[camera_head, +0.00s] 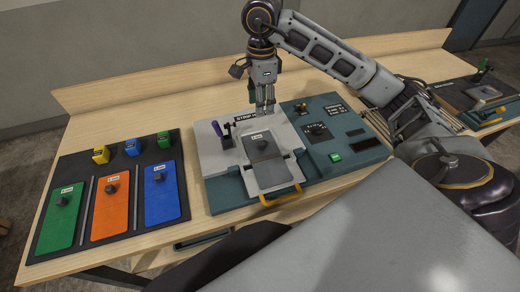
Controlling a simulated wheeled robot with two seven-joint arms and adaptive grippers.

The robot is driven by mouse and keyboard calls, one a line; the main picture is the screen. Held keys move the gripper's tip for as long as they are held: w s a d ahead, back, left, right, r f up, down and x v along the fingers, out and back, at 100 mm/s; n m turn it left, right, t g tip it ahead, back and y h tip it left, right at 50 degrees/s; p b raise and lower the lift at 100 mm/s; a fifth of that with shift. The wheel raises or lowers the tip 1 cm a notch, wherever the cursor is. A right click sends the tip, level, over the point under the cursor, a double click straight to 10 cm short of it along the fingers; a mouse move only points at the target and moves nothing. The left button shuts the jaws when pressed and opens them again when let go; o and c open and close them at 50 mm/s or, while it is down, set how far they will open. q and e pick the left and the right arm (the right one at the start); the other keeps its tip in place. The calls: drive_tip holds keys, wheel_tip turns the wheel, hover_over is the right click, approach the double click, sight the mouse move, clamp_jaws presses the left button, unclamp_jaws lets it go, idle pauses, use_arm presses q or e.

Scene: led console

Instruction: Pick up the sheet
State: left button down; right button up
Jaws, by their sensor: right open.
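A grey sheet (268,153) with a dark knob and a small white label lies in the light grey bed of the console (222,193). Green (56,232), orange (110,222) and blue (162,205) sheets, each with a dark knob and label, lie on a dark mat at the left. My right gripper (264,110) points down over the back of the console, just behind the grey sheet. It is open, with nothing seen between its fingers. It partly hides the console's back label. My left gripper is out of view.
Small yellow (100,154), blue (132,148) and green (164,140) blocks stand behind the coloured sheets. The console has a purple-tipped lever (217,129), a yellow front handle (281,197) and a green button (335,157). Bare wooden table (150,105) lies behind.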

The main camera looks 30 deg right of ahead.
wheel_tip(320, 180, down, 3)
drive_tip(key=shift+f+b, duration=0.1)
drive_tip(key=shift+b, duration=1.05)
drive_tip(key=shift+f, duration=0.1)
hover_over(261, 143)
drive_tip(key=shift+f, duration=4.15)
drive_tip(key=shift+f, duration=0.1)
